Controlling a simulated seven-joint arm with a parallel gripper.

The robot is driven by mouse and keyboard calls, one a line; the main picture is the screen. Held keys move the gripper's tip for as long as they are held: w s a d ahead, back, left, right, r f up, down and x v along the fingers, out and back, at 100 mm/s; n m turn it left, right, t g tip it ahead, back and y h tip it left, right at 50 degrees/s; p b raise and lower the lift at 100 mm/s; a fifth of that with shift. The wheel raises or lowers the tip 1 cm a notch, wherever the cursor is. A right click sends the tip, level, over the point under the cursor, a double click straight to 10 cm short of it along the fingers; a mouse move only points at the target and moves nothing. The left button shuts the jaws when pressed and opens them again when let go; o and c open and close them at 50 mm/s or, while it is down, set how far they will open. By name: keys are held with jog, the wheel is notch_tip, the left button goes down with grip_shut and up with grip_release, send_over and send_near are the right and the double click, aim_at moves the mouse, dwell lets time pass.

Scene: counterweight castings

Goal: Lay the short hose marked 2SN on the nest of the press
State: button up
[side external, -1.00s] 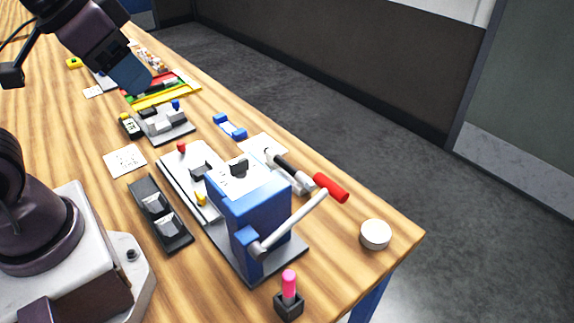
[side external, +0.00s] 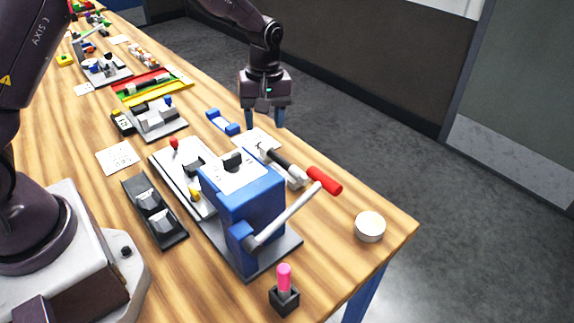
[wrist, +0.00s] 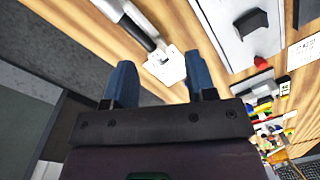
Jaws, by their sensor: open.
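My gripper (side external: 265,120) is open and empty, fingers down, above the far table edge behind the blue press (side external: 250,205). The wrist view shows its two blue fingers (wrist: 160,68) apart with nothing between them. The press has a metal lever with a red grip. A pale plate (side external: 168,160) with dark blocks and red and yellow knobs extends from it; I cannot tell which part is the nest. Red, green and yellow trays (side external: 180,83) hold dark, hose-like pieces. No 2SN mark is readable, so I cannot tell which piece is the short hose.
A black and grey tool-like piece (side external: 284,169) lies by a white card, also seen in the wrist view (wrist: 165,68). A blue holder (side external: 222,122), dark double tray (side external: 154,212), white round cap (side external: 370,227) and pink-topped stand (side external: 284,290) stand around the press.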

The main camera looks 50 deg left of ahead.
jog(key=w+n, duration=0.3)
jog(key=n, duration=0.3)
send_over(280, 157)
jog(key=shift+t, duration=0.4)
jog(key=f, duration=0.7)
jog(key=shift+s+d, duration=0.1)
jog(key=shift+s, duration=0.1)
jog(key=shift+w+f, duration=0.2)
jog(key=shift+f, duration=2.7)
grip_shut()
